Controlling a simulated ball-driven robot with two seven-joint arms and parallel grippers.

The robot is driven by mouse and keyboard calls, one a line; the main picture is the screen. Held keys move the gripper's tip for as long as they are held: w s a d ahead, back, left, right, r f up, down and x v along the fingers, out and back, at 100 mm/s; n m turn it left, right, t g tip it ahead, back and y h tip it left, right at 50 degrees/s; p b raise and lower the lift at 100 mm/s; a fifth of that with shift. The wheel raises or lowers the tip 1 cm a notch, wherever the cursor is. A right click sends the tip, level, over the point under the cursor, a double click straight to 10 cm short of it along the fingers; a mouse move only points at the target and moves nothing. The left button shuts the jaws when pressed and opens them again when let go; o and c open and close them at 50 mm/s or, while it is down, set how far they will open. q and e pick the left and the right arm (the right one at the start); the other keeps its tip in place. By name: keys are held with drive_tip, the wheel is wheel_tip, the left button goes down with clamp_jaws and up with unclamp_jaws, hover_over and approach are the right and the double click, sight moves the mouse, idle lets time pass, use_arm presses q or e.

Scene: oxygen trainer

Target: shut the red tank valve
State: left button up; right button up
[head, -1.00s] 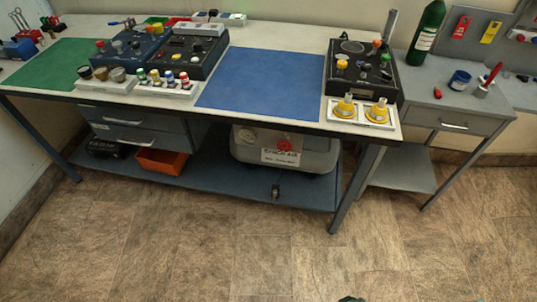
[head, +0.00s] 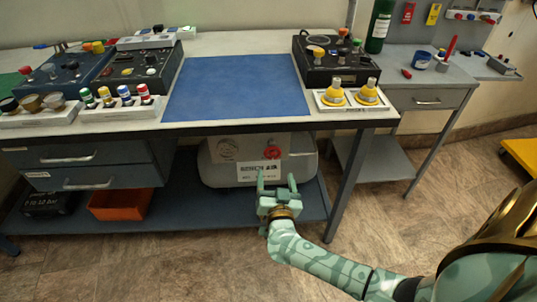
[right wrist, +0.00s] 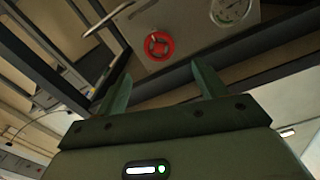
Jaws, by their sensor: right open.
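The red tank valve (head: 271,152) is a small round handwheel on the front of the grey bench air tank (head: 307,165), which sits on the shelf under the bench. In the right wrist view the red valve (right wrist: 158,45) shows as a spoked wheel beyond the fingertips. My right gripper (head: 277,179) is open and empty in front of the tank, below the valve. In the wrist view its two fingers (right wrist: 160,78) stand apart on either side below the wheel, not touching it. My left gripper is in neither view.
A white label (head: 258,171) and a round gauge (head: 227,149) are on the tank front. The bench top with its blue mat (head: 238,88) overhangs the tank. A bench leg (head: 350,185) stands to the right, an orange bin (head: 122,205) to the left.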

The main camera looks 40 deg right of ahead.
sight(273, 154)
drive_tip(key=b+x, duration=0.1)
drive_tip(key=x, duration=0.3)
drive_tip(key=b+x, duration=0.1)
drive_tip(key=x, duration=0.2)
drive_tip(key=shift+f+b, duration=0.35)
drive_tip(key=shift+f, duration=0.05)
drive_tip(key=b+x, duration=0.1)
drive_tip(key=x, duration=0.2)
drive_tip(key=shift+w+d+r, duration=0.15)
drive_tip(key=shift+w+d, duration=0.05)
drive_tip(key=shift+w, duration=0.1)
drive_tip(key=shift+w+d+r+b, duration=0.15)
drive_tip(key=shift+w+d+b, duration=0.05)
drive_tip(key=shift+w+b, duration=0.1)
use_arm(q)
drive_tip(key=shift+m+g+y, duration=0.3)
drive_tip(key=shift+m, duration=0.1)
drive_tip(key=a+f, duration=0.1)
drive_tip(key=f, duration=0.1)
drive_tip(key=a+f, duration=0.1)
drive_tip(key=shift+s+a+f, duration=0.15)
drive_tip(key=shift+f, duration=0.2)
use_arm(e)
drive_tip(key=c, duration=1)
